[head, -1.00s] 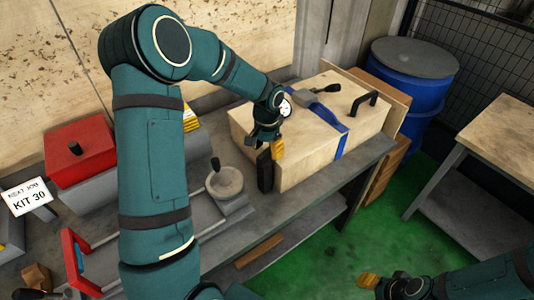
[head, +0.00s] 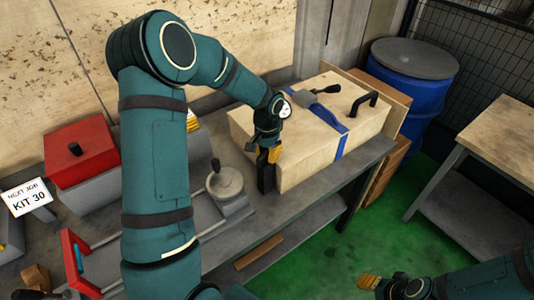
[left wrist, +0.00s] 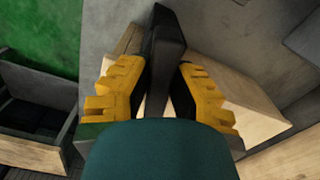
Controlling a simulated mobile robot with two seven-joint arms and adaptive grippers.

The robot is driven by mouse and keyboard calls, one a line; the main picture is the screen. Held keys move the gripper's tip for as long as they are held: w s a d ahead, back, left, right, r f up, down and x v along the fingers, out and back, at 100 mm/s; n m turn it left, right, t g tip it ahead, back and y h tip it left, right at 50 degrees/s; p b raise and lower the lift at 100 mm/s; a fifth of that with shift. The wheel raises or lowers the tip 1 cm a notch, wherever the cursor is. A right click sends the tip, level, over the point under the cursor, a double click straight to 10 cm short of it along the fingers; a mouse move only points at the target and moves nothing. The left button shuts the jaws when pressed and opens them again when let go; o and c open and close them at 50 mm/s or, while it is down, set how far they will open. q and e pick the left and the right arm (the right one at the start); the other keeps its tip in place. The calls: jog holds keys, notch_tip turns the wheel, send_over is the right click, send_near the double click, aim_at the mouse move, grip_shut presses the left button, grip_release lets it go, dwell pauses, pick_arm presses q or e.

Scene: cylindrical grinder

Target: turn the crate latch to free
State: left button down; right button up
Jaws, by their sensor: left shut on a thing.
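The wooden crate (head: 300,150) sits on the grey bench, with a blue strap over it. The black latch (head: 265,178) stands upright at the crate's near left end. My left gripper (head: 263,152) is over the latch's upper part, with yellow fingers on either side. In the left wrist view the black latch (left wrist: 164,45) runs between the two yellow fingers (left wrist: 152,80), and the gripper is shut on it. My teal hand part hides its lower end there. My right gripper (head: 385,284) is low at the bottom right, far from the crate; its jaw gap is not clear.
A grey handwheel (head: 224,183) stands on the bench left of the latch. A black lever (head: 325,90) and a black handle (head: 364,103) are on the crate top. A blue drum (head: 412,85) stands behind right. Green floor lies clear in front.

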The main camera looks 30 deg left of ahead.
pick_arm(q)
jog(key=shift+f, duration=0.1)
jog(key=n+b, duration=0.1)
jog(key=n, duration=0.1)
jog(key=shift+a+n+b, duration=0.1)
jog(key=shift+n+b, duration=0.2)
jog(key=shift+n, duration=0.1)
jog(key=n+b, duration=0.1)
jog(key=n, duration=0.2)
jog(key=shift+s+a+n, duration=0.1)
jog(key=shift+a+n, duration=0.05)
jog(key=shift+n, duration=0.15)
jog(key=n, duration=0.3)
jog(key=shift+s+a+n, duration=0.1)
jog(key=shift+a+n, duration=0.05)
jog(key=shift+n, duration=0.25)
jog(key=shift+s+a+n, duration=0.1)
jog(key=shift+s+n, duration=0.1)
jog(key=shift+n, duration=1.6)
jog(key=c, duration=0.8)
grip_release()
